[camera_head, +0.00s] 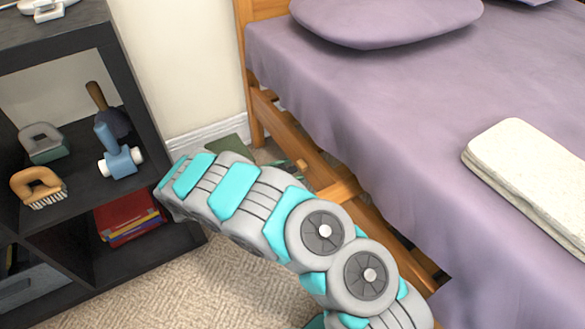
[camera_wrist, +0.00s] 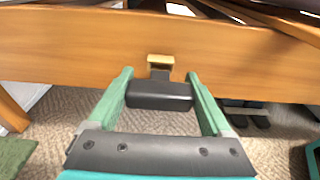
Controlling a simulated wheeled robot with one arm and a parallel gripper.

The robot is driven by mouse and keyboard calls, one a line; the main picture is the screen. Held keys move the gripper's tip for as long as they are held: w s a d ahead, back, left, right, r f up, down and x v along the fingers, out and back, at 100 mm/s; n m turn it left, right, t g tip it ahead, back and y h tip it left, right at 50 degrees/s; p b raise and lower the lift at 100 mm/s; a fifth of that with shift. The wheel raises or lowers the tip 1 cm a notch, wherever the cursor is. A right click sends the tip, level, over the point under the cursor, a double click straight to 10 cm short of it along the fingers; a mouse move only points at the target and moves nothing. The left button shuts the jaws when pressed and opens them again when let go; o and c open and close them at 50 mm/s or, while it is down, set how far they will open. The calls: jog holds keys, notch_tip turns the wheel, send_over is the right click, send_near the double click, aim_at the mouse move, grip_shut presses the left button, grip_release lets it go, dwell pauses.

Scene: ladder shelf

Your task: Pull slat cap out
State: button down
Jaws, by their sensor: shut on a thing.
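The slat cap (camera_wrist: 160,97), a dark block, sits between the green fingers of my gripper (camera_wrist: 159,80) in the wrist view. The fingers are shut on its two sides. A thinner dark part at its far side reaches up to a small yellowish piece (camera_wrist: 160,60) at the lower part of the orange wooden bed rail (camera_wrist: 70,48). I cannot tell whether the cap is still seated in the rail. In the head view my arm reaches down beside the bed, and the gripper and cap are hidden.
In the head view a black shelf (camera_head: 130,75) with brushes and red books (camera_head: 127,215) stands left. The bed (camera_head: 380,80) with a folded cream blanket (camera_head: 530,175) fills the right. Beige carpet (camera_head: 225,285) lies between. Dark objects (camera_wrist: 245,115) lie under the rail.

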jog(key=shift+f+p+v, duration=0.2)
jog(key=shift+p+v, duration=0.15)
jog(key=shift+v, duration=0.75)
jog(key=shift+f+p+v, duration=0.15)
jog(key=shift+p+v, duration=0.15)
jog(key=shift+v, duration=0.85)
